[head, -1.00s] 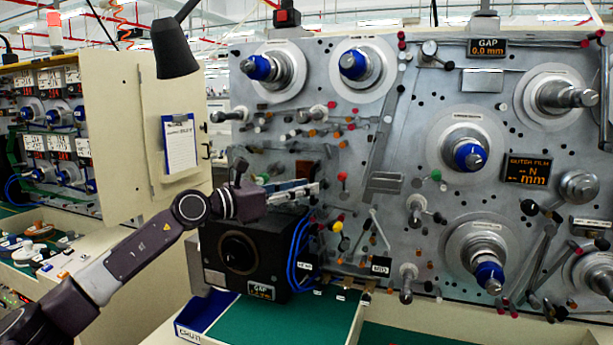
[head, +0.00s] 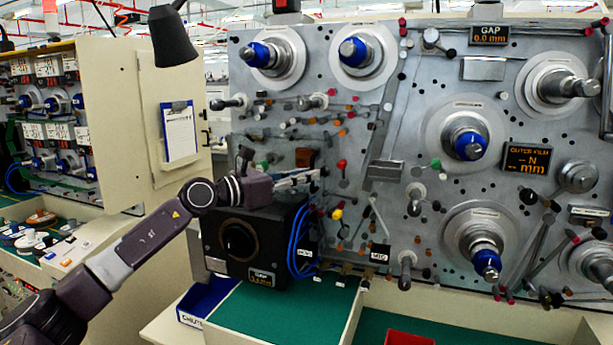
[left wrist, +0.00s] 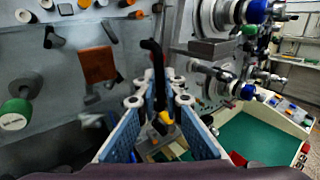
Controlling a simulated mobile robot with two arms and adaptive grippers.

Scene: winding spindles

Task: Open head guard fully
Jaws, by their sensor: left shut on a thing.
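My left gripper (head: 322,175) reaches in front of the grey machine panel, above the black gap unit (head: 238,240). In the left wrist view its blue-padded fingers (left wrist: 160,92) are closed around a slim black upright bar (left wrist: 153,58), which looks like the handle of the head guard. The guard's clear sheet is hard to make out against the panel; how far it stands open cannot be told. My right gripper is not in view.
Blue-tipped spindles (head: 470,145) and several rods stick out of the panel. A green work surface (head: 265,310) lies below, with a red tray (head: 408,338) and a blue bin (head: 205,300). A cream cabinet door (head: 125,120) with a clipboard stands at left.

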